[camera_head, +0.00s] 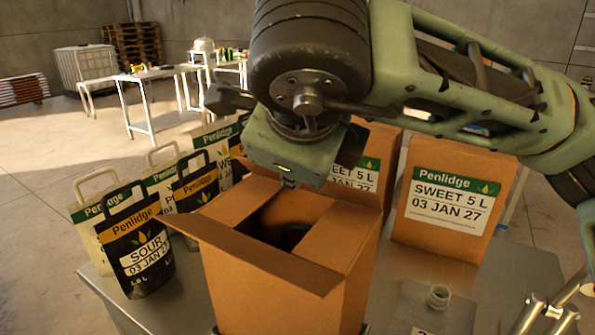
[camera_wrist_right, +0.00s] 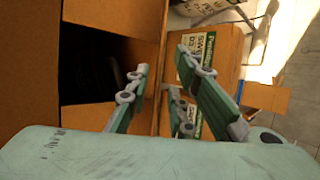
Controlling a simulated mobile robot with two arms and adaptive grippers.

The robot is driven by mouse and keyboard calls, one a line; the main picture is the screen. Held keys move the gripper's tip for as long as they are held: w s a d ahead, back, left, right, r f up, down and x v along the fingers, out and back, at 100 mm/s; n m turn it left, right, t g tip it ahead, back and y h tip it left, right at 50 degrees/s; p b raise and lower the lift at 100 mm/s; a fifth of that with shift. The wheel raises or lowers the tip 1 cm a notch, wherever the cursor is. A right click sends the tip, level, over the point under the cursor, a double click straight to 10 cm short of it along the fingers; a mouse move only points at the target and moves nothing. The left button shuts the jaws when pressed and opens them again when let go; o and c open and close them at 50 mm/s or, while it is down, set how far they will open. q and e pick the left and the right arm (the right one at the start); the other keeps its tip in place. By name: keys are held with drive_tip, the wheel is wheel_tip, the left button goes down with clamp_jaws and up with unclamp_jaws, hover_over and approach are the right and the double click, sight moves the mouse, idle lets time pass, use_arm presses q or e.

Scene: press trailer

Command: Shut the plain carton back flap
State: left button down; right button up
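The plain carton (camera_head: 290,295) stands open-topped on the metal table in the head view. Its two side flaps are folded inward, its front flap (camera_head: 255,262) sticks outward, and its back flap (camera_head: 345,208) stands up behind the dark opening. My right gripper (camera_head: 288,182) points down at the back of the carton, partly in front of the back flap. In the right wrist view the gripper (camera_wrist_right: 165,95) has its fingers apart, with a brown cardboard edge (camera_wrist_right: 163,60) between them. I cannot tell whether they touch it. My left gripper is not in view.
Labelled cartons (camera_head: 450,198) stand behind and to the right. Several paper bags, including a black one (camera_head: 138,250), stand on the left. A clear jug (camera_head: 435,312) is at the front right. Bare table (camera_head: 185,300) shows left of the plain carton.

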drive_tip(key=v, duration=0.9)
drive_tip(key=shift+s, duration=0.15)
